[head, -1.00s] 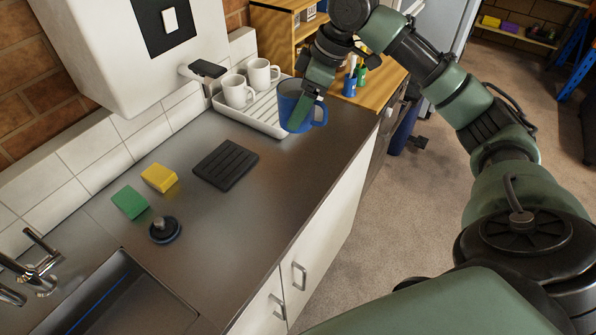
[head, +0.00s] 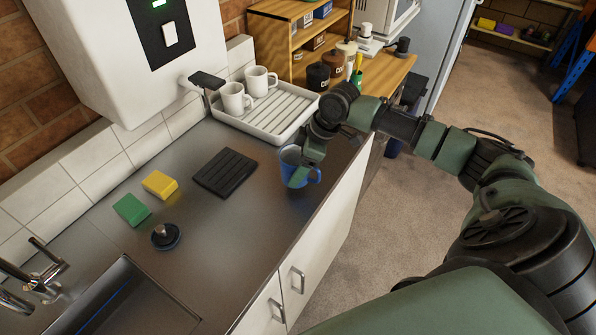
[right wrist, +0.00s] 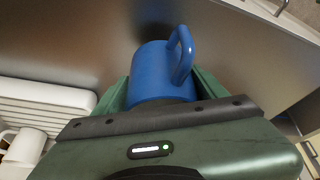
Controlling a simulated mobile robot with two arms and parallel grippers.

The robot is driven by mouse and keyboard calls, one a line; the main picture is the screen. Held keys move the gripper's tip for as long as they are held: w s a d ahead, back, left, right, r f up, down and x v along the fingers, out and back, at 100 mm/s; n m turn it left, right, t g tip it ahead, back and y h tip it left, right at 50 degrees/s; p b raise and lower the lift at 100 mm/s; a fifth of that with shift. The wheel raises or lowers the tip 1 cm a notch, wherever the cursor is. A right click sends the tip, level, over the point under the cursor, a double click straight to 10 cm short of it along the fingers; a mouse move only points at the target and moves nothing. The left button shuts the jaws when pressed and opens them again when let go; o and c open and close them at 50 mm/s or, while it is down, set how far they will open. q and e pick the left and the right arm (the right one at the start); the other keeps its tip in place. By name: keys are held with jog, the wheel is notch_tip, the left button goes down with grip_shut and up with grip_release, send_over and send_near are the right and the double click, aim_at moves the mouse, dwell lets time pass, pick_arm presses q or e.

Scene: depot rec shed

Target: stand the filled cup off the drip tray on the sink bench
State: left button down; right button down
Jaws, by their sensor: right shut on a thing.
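The blue cup (head: 288,160) is at the front part of the sink bench (head: 240,225), right of the black slatted tray (head: 225,172) and clear of it. My right gripper (head: 303,174) is shut on the cup. In the right wrist view the cup (right wrist: 158,75) sits between the fingers, its handle pointing up and right. The cup looks about upright, low over the bench; I cannot tell whether its base touches. What is in it is hidden. My left gripper is not in view.
A white ridged tray (head: 262,132) with two white mugs (head: 235,98) stands behind the cup. A yellow sponge (head: 160,184), a green sponge (head: 131,209) and a dark plug (head: 165,236) lie left. The bench's front edge is close to the cup. Bare bench lies left of it.

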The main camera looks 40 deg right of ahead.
jog(key=shift+f, duration=1.45)
jog(key=shift+c, duration=0.7)
grip_release()
jog(key=b+v, duration=0.1)
jog(key=v, duration=1.1)
jog(key=shift+b, duration=0.35)
